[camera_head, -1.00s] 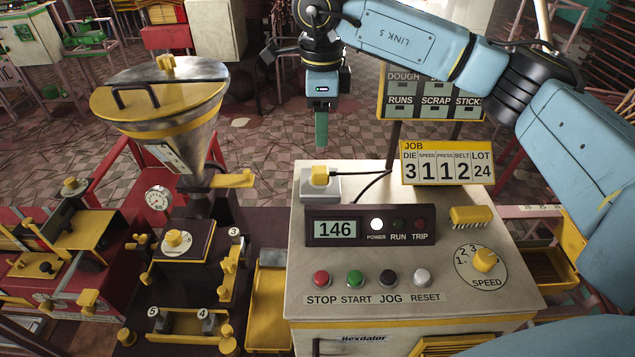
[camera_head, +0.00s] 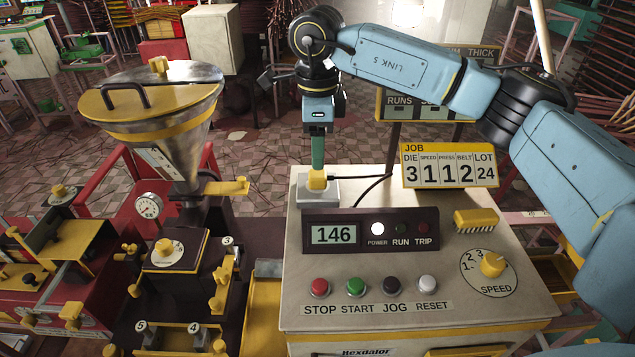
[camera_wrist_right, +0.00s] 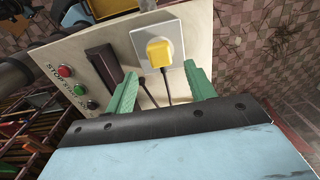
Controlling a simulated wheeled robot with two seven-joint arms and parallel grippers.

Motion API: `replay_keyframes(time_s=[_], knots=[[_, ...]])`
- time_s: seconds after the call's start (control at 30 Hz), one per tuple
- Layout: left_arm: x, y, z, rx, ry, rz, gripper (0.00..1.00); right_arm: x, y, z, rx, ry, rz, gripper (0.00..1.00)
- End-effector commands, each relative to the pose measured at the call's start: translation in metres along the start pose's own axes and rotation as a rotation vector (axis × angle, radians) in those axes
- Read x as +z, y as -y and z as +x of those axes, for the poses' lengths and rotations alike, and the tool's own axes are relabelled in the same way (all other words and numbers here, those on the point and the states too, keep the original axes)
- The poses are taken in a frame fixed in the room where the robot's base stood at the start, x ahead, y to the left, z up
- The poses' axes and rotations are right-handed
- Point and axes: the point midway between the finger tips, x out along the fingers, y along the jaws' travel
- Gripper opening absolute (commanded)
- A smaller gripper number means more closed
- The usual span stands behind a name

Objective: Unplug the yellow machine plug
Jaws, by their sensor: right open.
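The yellow plug (camera_head: 317,179) sits in the white socket plate (camera_head: 320,197) at the back left of the beige control console. A black cord runs from it to the right. My right gripper (camera_head: 318,160) points down just behind and above the plug. In the right wrist view its green fingers (camera_wrist_right: 163,88) are open and apart, with the plug (camera_wrist_right: 159,50) beyond the fingertips, roughly between their lines, and the white plate (camera_wrist_right: 158,42) around it. Nothing is between the fingers except cords seen below. My left gripper is not in view.
The console (camera_head: 400,290) carries a display reading 146, a lit power lamp, several buttons and a speed knob (camera_head: 492,264). A job sign (camera_head: 450,166) stands right of the plug. A steel hopper (camera_head: 165,115) with a yellow lid stands at the left.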

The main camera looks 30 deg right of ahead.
Motion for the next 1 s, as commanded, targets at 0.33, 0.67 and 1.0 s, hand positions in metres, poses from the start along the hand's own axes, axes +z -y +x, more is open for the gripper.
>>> replay_keyframes(time_s=[0.33,0.67,1.0], knots=[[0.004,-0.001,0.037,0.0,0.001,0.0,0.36,0.0,0.0,0.054,0.002,0.0,0.0,0.55],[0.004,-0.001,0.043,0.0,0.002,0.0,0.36,0.0,0.0,0.065,0.0,0.0,0.0,0.55],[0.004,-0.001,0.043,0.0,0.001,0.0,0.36,0.0,0.0,0.065,0.001,0.0,0.0,0.55]])
